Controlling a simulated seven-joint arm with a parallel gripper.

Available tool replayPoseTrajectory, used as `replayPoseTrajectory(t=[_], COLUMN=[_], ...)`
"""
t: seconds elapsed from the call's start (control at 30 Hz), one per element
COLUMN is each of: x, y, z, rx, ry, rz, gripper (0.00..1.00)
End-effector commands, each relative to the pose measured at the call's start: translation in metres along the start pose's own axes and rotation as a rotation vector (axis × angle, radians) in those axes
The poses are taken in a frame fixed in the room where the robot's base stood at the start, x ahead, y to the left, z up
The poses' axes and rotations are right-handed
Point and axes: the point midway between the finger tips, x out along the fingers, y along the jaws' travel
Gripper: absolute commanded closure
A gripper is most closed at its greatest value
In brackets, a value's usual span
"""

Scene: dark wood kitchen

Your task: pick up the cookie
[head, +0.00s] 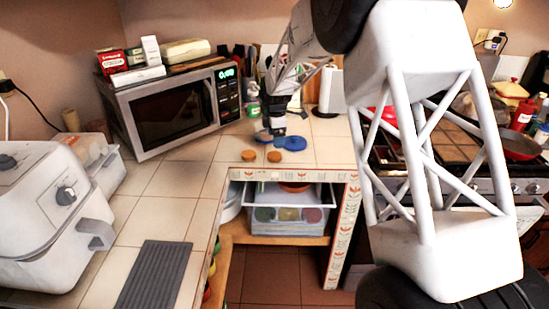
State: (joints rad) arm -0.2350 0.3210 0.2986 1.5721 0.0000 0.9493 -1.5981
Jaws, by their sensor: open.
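Two small round orange-brown discs that look like cookies lie on the tiled counter near its front edge: a left cookie (249,155) and a right cookie (274,157). My gripper (277,134) points down over the counter just behind them, in the head view. It is open and appears apart from both cookies.
A microwave (175,110) with boxes on top stands at the back left. A white appliance (45,200) and a grey mat (153,275) are at the left. A stove (440,150) is at the right. The counter (190,175) left of the cookies is clear.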

Motion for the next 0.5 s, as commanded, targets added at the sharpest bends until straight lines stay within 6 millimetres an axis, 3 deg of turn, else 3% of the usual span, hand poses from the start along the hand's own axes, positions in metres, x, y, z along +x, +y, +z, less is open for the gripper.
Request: replayPoseTrajectory(t=[0.3,0.5], x=[0.023,0.025], y=[0.000,0.000], z=[0.000,0.000], rx=[0.000,0.001], ry=[0.000,0.000], rz=[-0.002,-0.001], gripper=[0.13,0.13])
